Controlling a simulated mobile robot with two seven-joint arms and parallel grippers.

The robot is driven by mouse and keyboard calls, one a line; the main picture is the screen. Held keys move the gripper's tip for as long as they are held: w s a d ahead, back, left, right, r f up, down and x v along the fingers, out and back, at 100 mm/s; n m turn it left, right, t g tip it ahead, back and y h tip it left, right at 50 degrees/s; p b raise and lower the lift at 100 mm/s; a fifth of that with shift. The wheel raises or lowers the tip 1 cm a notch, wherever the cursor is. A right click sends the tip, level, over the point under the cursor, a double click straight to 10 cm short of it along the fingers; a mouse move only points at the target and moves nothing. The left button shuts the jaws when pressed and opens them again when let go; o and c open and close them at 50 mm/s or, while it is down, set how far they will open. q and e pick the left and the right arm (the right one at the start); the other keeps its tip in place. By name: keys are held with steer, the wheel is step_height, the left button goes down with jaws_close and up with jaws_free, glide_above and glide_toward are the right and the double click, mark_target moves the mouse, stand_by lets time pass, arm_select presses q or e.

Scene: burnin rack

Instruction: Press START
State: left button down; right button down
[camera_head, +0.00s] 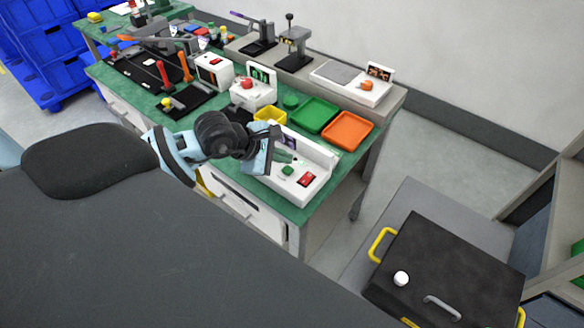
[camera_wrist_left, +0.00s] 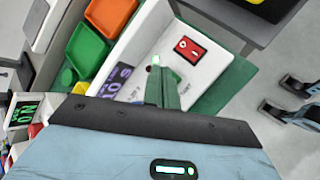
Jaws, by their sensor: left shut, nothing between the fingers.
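A white control unit (camera_head: 300,188) sits at the near right end of the green bench. It carries a green button (camera_head: 288,170) and, beside it, a red switch (camera_head: 306,180). In the left wrist view the red switch (camera_wrist_left: 189,48) and a purple display (camera_wrist_left: 118,80) show on the white unit. My left gripper (camera_head: 284,157) is shut and empty, over the unit close to the green button. In the left wrist view its green fingers (camera_wrist_left: 162,80) reach over the panel; I cannot tell whether they touch it.
A green tray (camera_head: 314,115), an orange tray (camera_head: 347,131) and a yellow bin (camera_head: 270,116) stand behind the unit. A white box with a red button (camera_head: 248,84) is farther left. A dark case (camera_head: 445,270) with yellow handles lies to the right, across a floor gap.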

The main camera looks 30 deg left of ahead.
arm_select(q)
steer(key=shift+f, duration=0.45)
arm_select(e)
steer(key=shift+w+f, duration=0.1)
steer(key=shift+f, duration=0.05)
steer(key=shift+d+f, duration=0.1)
steer(key=shift+f, duration=0.05)
stand_by(0.5)
stand_by(0.8)
arm_select(q)
steer(key=shift+f+b, duration=0.35)
steer(key=shift+f, duration=0.05)
arm_select(e)
steer(key=shift+s+f, duration=0.3)
steer(key=shift+s, duration=0.15)
